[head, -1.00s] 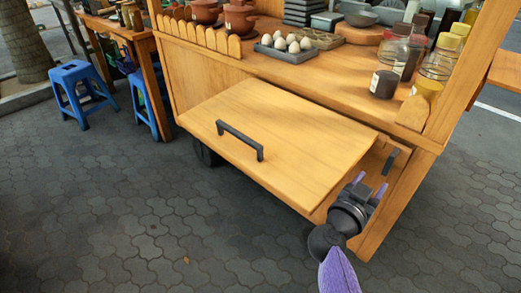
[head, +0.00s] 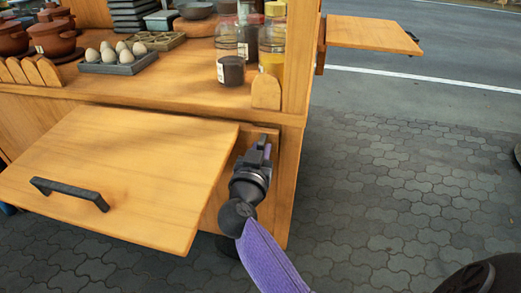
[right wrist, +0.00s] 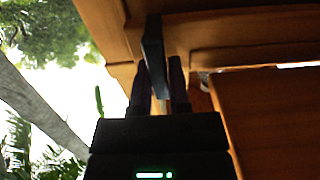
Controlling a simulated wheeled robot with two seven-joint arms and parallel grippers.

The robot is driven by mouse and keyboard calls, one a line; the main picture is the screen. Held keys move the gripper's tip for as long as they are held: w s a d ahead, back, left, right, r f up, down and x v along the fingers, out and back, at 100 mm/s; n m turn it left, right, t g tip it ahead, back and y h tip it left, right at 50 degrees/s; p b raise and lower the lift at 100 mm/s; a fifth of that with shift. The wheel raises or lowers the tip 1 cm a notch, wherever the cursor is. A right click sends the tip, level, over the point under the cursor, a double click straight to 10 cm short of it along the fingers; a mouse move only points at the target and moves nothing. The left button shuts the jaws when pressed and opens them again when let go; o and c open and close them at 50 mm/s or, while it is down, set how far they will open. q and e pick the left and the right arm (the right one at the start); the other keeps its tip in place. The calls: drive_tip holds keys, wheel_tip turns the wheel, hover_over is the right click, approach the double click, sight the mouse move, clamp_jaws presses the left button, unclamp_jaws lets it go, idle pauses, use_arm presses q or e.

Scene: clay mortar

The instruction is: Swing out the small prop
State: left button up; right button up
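The small prop (head: 264,140) is a short dark grey bar on the wooden panel at the cart's right end, beside the tilted-out wooden flap. The prop's fixing is hidden. My left gripper is not in view.
The wooden flap (head: 120,170) with a dark handle (head: 68,193) juts out left of my right gripper. Above are the counter (head: 190,90), an egg tray (head: 118,63) and jars (head: 231,62). A side shelf (head: 372,35) sticks out right.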

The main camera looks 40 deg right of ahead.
clamp_jaws()
idle(1.0)
